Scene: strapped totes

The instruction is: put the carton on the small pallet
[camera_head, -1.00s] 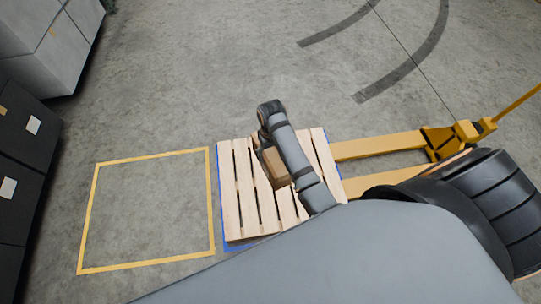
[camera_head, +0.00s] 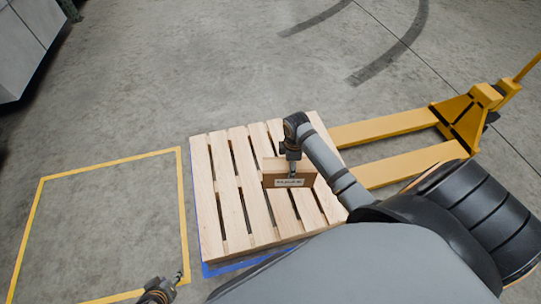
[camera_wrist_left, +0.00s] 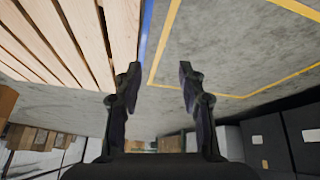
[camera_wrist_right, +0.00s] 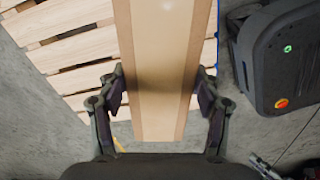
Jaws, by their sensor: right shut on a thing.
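The carton (camera_head: 290,181) is a small brown box with a label on its side. My right gripper (camera_head: 291,166) is shut on it from above and holds it over the right part of the small wooden pallet (camera_head: 227,205). I cannot tell whether the carton touches the slats. In the right wrist view the carton (camera_wrist_right: 160,60) fills the room between the fingers (camera_wrist_right: 160,84), with pallet slats (camera_wrist_right: 75,55) beyond. My left gripper (camera_head: 180,276) is at the bottom of the head view, left of the pallet. In the left wrist view its fingers (camera_wrist_left: 160,76) are apart and empty.
A yellow pallet jack (camera_head: 465,110) stands at the right, its forks reaching to the pallet. A blue line (camera_head: 203,268) shows along the pallet's edge. A yellow-outlined floor square (camera_head: 183,215) lies empty at the left. Grey boxes (camera_head: 25,50) stand at upper left.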

